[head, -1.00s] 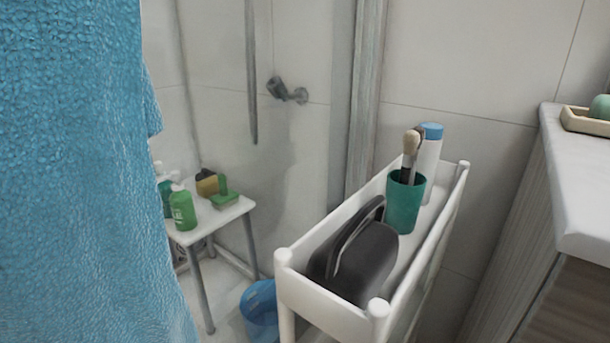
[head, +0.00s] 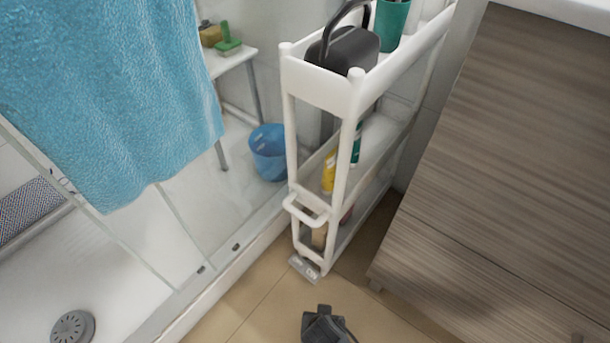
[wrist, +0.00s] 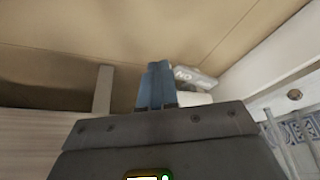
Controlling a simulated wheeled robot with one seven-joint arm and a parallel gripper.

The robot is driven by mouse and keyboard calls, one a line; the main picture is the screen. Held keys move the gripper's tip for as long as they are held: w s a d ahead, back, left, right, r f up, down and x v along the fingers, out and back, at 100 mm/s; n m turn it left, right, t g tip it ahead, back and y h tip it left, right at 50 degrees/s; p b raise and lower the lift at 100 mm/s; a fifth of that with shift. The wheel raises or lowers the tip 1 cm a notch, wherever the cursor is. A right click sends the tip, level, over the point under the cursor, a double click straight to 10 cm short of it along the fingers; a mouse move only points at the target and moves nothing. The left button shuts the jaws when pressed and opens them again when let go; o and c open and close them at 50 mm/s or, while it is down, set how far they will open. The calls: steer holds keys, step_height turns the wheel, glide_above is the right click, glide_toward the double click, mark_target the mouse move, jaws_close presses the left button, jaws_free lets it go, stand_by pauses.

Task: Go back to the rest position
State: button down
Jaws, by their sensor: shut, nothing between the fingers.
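My gripper (head: 325,325) shows as a dark shape at the bottom edge of the head view, low over the tan floor and in front of the cart. In the wrist view its two blue-grey fingers (wrist: 156,86) are together with nothing between them. The white three-tier cart (head: 352,95) stands upright beyond my gripper, apart from it in the head view. A small grey lettered block (head: 304,269) lies at the cart's foot; it also shows in the wrist view (wrist: 195,77) just right of the fingertips.
A wooden cabinet (head: 500,150) stands close on the right. The shower ledge (head: 225,285) and a blue towel (head: 120,100) are on the left, with a blue bucket (head: 268,152) inside the shower. Bare floor (head: 262,312) lies in front of the cart.

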steer(key=s+d+r+n+t+y, duration=0.1)
steer(key=s+d+r, duration=0.15)
steer(key=d, duration=0.35)
steer(key=s+d+r+t, duration=0.2)
steer(key=s+d, duration=0.2)
steer(key=d, duration=0.2)
steer(key=s+d+r+n+t+y, duration=0.1)
steer(key=s+d+r+t, duration=0.15)
steer(key=s+r, duration=0.4)
steer(key=s+d+r+t, duration=0.1)
steer(key=s+d+r, duration=0.25)
steer(key=r, duration=0.55)
steer(key=s+r+t+p, duration=0.2)
steer(key=r+p, duration=1.2)
steer(key=r, duration=1.1)
steer(key=s+r+t+h+p, duration=0.1)
steer(key=s+r+p, duration=0.3)
steer(key=r+p, duration=1)
step_height(320, 180, up, 12)
steer(key=shift+s+a+m+t+h, duration=0.2)
steer(key=shift+a+m+t+h, duration=0.1)
steer(key=shift+a+t, duration=0.2)
